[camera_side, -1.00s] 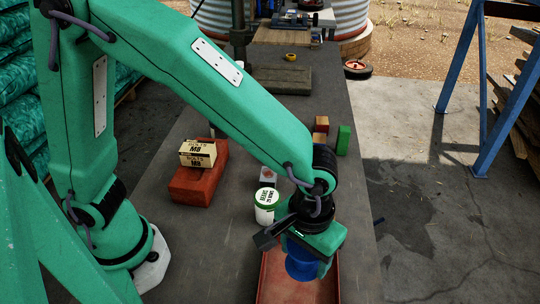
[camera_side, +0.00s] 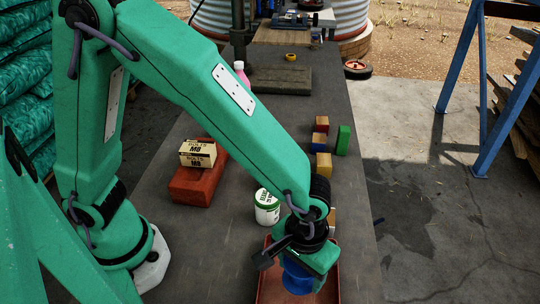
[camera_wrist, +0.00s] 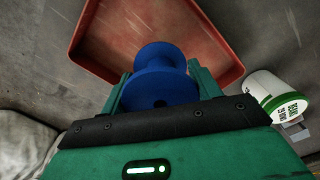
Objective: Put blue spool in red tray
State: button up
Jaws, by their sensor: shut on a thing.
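The blue spool (camera_side: 297,279) is held in my gripper (camera_side: 309,271), over the red tray (camera_side: 334,289) at the front of the bench. In the wrist view the spool (camera_wrist: 158,88) sits between the two green fingers of my gripper (camera_wrist: 158,90), which are shut on it. The tray (camera_wrist: 226,62) lies beyond and below the spool in that view. Whether the spool touches the tray floor I cannot tell. My gripper and wrist hide part of the tray in the side view.
A white tub with a green lid (camera_side: 266,207) stands just behind the tray. A red brick (camera_side: 199,184) with a bolts box (camera_side: 197,153) on it is to the left. Wooden blocks (camera_side: 323,165) and a green block (camera_side: 343,140) stand at the back right.

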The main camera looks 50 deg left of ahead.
jog(key=shift+f, duration=1.85)
jog(key=shift+f, duration=0.15)
jog(key=o, duration=1)
jog(key=shift+c, duration=0.2)
notch_tip(320, 180, up, 12)
jog(key=shift+r, duration=0.2)
